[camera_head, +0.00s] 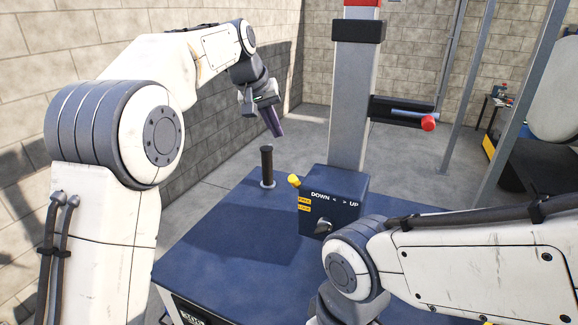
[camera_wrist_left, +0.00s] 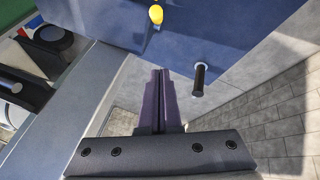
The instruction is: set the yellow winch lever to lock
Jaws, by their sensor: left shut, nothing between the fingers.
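The yellow winch lever (camera_head: 294,180) shows as a yellow knob at the left side of the dark blue control box (camera_head: 332,205). Two small yellow labels sit beside it on the box front; their text is too small to read surely. The knob also shows at the top of the left wrist view (camera_wrist_left: 156,14). My left gripper (camera_head: 273,120) is shut and empty, its purple fingers above and behind the lever, clear of it. The fingers also show in the left wrist view (camera_wrist_left: 161,76). My right gripper is out of view; only my right arm shows.
A black upright handle (camera_head: 267,165) stands on the blue deck (camera_head: 222,230), left of the lever. A grey mast (camera_head: 352,100) rises behind the box. A dark knob (camera_head: 323,226) sits under the DOWN/UP marking. A red-tipped bar (camera_head: 428,123) sticks out right of the mast.

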